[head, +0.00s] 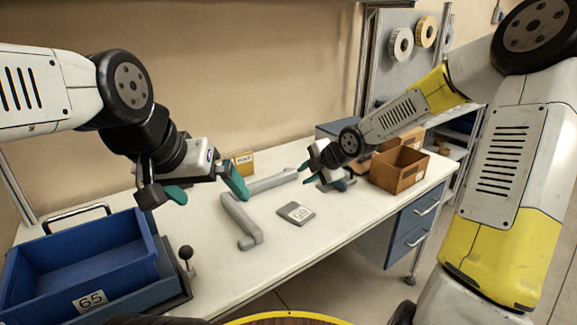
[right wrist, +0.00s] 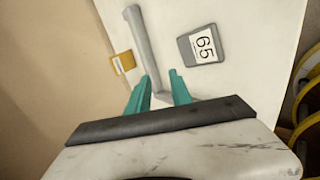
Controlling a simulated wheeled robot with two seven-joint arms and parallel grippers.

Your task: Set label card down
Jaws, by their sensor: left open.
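The label card, a grey plate with a white "65" label, lies flat on the white table (head: 335,228). The card (head: 296,212) is right of the grey bars; it also shows at the upper right of the right wrist view (right wrist: 201,45). My right gripper (head: 307,172) is above the table, behind the card and apart from it. In the right wrist view its teal fingers (right wrist: 161,80) stand apart with nothing held between them. My left gripper (head: 214,201) is open and empty above the table's left part, between the blue bin and the card.
Grey bars (head: 240,222) form an angled guide left of the card. A blue bin (head: 90,260) labelled "65" stands front left, beside a black-knobbed lever (head: 186,254). A small yellow block (head: 243,163) is at the back. An open brown box (head: 398,182) stands right. Reels (head: 401,45) hang behind.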

